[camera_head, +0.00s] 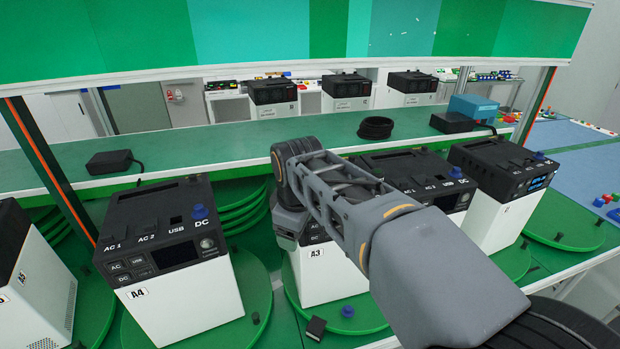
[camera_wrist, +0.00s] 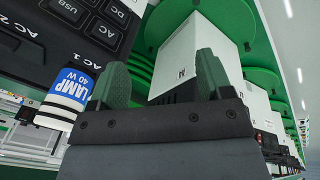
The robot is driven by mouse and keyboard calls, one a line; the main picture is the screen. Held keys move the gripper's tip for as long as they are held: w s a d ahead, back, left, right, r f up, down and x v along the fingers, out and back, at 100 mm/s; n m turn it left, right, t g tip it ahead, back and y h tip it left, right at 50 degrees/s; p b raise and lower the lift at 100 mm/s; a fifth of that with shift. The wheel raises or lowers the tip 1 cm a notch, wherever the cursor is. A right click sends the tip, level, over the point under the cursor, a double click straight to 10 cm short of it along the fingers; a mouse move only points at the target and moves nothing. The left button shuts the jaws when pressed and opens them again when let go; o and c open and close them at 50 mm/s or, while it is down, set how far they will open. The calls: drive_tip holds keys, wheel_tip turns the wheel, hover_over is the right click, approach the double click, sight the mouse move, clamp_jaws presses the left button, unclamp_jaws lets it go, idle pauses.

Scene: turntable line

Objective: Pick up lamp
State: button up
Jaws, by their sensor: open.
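The lamp (camera_wrist: 65,95) shows at the left of the wrist view. It is a short white cylinder with a blue band reading "LAMP 40 W". It lies left of my gripper (camera_wrist: 160,72), outside the two dark green fingers, close beside the dark panel of a power unit (camera_wrist: 95,25); I cannot tell whether they touch. My gripper is open, and nothing shows held between its fingers. In the head view my arm covers the front of unit A3 (camera_head: 315,275), and I cannot make out the lamp there.
Unit A4 (camera_head: 185,300) stands left on a green turntable (camera_head: 255,300), and another unit (camera_head: 505,215) stands right. A black coil (camera_head: 376,128), a black adapter (camera_head: 110,162) and a blue box (camera_head: 473,106) lie on the shelf behind. Small blue and black parts lie near A3.

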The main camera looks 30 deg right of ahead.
drive_tip(key=w+d+r+n+g+h+p, duration=0.1)
drive_tip(key=w+d+r+n, duration=0.25)
drive_tip(key=r+n, duration=0.45)
drive_tip(key=w+d+r+n+g, duration=0.15)
drive_tip(key=w+r+n, duration=0.25)
drive_tip(key=r+n, duration=0.4)
drive_tip(key=shift+t, duration=0.45)
drive_tip(key=f, duration=0.2)
drive_tip(key=d+f, duration=0.1)
drive_tip(key=f, duration=0.3)
drive_tip(key=shift+w+d+f+b, duration=0.2)
drive_tip(key=shift+w+d+b, duration=0.1)
drive_tip(key=shift+w+b, duration=0.05)
drive_tip(key=shift+w+d+f+p, duration=0.1)
drive_tip(key=shift+w+d+f, duration=0.1)
drive_tip(key=shift+f, duration=0.9)
drive_tip(key=shift+w+d+f+p, duration=0.15)
drive_tip(key=shift+f, duration=0.9)
drive_tip(key=shift+w+d+f+p, duration=0.1)
drive_tip(key=shift+w+d+f, duration=0.1)
drive_tip(key=shift+f, duration=0.9)
drive_tip(key=c, duration=1.1)
